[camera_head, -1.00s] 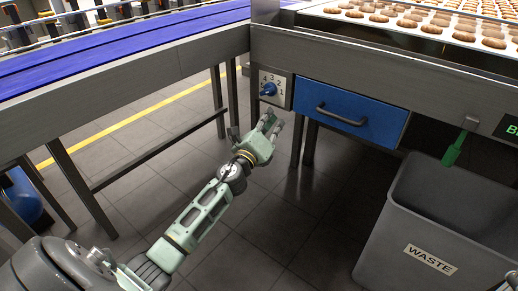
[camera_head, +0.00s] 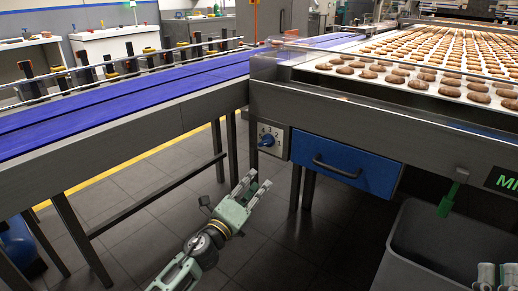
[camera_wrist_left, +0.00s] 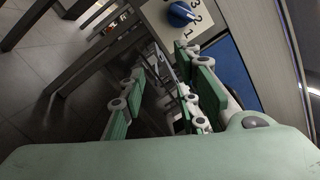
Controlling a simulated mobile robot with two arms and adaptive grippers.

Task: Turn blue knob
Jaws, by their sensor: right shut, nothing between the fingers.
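The blue knob (camera_head: 266,140) sits on a pale numbered plate (camera_head: 279,149) on the front of the machine, left of a blue drawer (camera_head: 345,162). In the left wrist view the knob (camera_wrist_left: 182,13) is at the top, with numbers 1, 2 and 3 beside it. My left gripper (camera_head: 259,183) is below the knob in the head view, apart from it. Its fingers (camera_wrist_left: 165,90) are spread with nothing between them. My right gripper (camera_head: 498,272) shows only partly at the bottom right corner, shut and far from the knob.
A grey waste bin (camera_head: 400,262) stands at the lower right, under a green handle (camera_head: 450,195). A blue conveyor (camera_head: 130,105) runs along the left. Its frame legs (camera_head: 218,150) stand left of my left gripper. Biscuits fill the top right.

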